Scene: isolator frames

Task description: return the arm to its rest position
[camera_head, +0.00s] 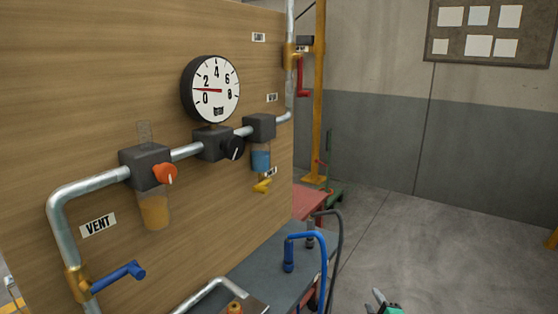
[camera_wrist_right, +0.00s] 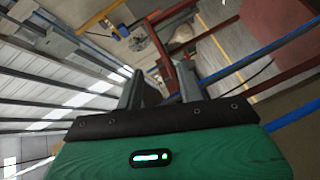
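My right gripper (camera_head: 382,301) shows only as a grey fingertip and a bit of green body at the bottom edge of the head view, over the floor and right of the table. In the right wrist view my right gripper (camera_wrist_right: 160,84) has its two grey fingers apart with nothing between them. It is clear of the wooden panel (camera_head: 110,60) and its pipework. My left gripper is in neither view.
The panel carries a pressure gauge (camera_head: 211,90), an orange knob (camera_head: 165,173), a black knob (camera_head: 233,147) and a blue lever (camera_head: 123,275) by the VENT label. Blue (camera_head: 322,262) and black hoses (camera_head: 341,235) stand left of the gripper. Floor (camera_head: 450,250) at right is clear.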

